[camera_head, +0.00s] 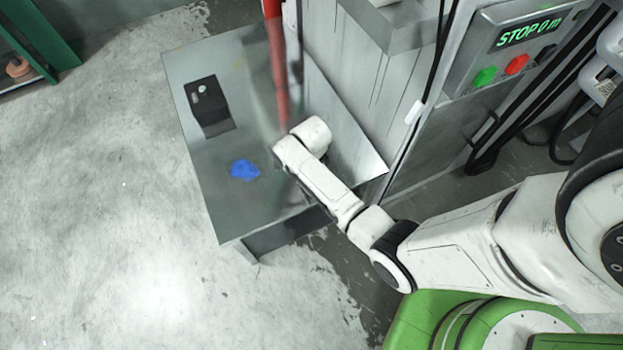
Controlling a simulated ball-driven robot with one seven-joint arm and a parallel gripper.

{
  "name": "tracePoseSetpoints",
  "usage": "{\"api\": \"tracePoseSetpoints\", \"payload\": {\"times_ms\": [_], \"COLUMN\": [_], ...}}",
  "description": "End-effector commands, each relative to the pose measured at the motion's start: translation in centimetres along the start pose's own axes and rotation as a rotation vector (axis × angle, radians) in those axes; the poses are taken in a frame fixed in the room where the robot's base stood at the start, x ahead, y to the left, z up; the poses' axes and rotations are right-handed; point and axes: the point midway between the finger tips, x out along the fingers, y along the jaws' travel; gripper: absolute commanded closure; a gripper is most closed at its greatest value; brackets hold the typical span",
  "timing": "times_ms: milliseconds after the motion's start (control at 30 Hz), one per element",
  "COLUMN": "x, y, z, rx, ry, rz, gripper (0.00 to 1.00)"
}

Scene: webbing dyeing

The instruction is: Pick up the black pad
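A black block-like object (207,98), which looks like the black pad, sits on the grey metal table (255,80) near its left edge. It has a small white round spot on it, and a dark reflection or shadow shows just below it. My white arm reaches in from the right, and its end is above the table's right part, to the right of the black object and apart from it. My gripper's fingers cannot be made out; the wrist hides them.
A blue patch or lump (245,169) lies on the table below the black object. A red post (275,50) and a grey machine cabinet stand behind, with a control panel (515,50) reading STOP. A green shelf (35,45) is at the far left. Open concrete floor lies left.

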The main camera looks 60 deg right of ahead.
Motion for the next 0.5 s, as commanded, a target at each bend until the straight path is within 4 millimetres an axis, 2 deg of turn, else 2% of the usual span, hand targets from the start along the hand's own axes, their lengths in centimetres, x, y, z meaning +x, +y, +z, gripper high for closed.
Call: {"api": "tracePoseSetpoints", "payload": {"times_ms": [67,500], "x": [-0.05,-0.06], "y": [-0.01,0.00], "z": [0.00,0.00], "rx": [0.000,0.000], "ry": [0.000,0.000], "rz": [0.000,0.000], "gripper": [0.06,0.48]}}
